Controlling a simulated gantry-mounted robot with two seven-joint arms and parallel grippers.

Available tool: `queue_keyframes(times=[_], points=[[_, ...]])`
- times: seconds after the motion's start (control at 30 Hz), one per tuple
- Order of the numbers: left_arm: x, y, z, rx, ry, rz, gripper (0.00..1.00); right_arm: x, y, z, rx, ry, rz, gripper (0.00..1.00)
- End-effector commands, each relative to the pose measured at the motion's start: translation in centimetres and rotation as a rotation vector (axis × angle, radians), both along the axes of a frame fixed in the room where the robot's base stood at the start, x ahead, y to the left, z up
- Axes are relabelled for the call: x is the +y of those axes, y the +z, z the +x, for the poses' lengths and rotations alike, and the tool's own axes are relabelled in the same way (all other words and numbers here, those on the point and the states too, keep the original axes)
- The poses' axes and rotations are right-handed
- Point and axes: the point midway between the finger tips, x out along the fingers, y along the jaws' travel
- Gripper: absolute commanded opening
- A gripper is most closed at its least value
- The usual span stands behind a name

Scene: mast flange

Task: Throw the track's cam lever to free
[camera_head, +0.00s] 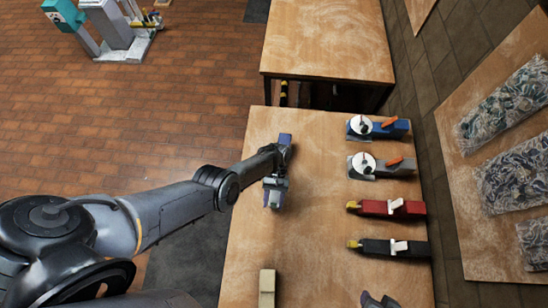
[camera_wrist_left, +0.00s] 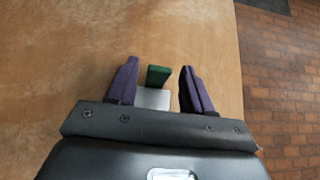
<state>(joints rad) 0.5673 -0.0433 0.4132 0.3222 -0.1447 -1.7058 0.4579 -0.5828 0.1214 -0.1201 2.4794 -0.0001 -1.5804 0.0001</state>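My left gripper (camera_head: 277,180) is low over the left part of the table. In the left wrist view its two dark purple fingers (camera_wrist_left: 159,66) stand apart. A small green block (camera_wrist_left: 158,77), which may be the cam lever, shows between them with a gap on each side. A light grey plate (camera_wrist_left: 152,98) lies beside the block, partly hidden by the gripper body. In the head view the arm and gripper hide most of this spot. I cannot tell the lever's position. A dark purple-grey piece (camera_head: 378,300) at the bottom edge may be my right gripper, mostly cut off.
On the table's right side stand a blue unit (camera_head: 395,130), a grey unit (camera_head: 397,170), a red block (camera_head: 400,208) and a black block (camera_head: 405,248). A tan block (camera_head: 267,288) is near the front. The table's middle (camera_head: 315,220) is clear.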

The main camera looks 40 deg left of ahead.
Motion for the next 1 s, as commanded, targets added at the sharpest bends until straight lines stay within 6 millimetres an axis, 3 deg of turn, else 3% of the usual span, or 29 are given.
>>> queue_keyframes(times=[0.47, 1.0], points=[[0.5, 1.1, 1.1, -0.003, -0.001, 0.000, 0.51, -0.1, 0.2, 0.1, -0.003, 0.002, -0.003, 0.43], [3.7, 6.2, 6.7, -0.003, 0.000, -0.001, 0.51, 0.1, -0.7, 0.1, -0.004, -0.003, 0.006, 0.43]])
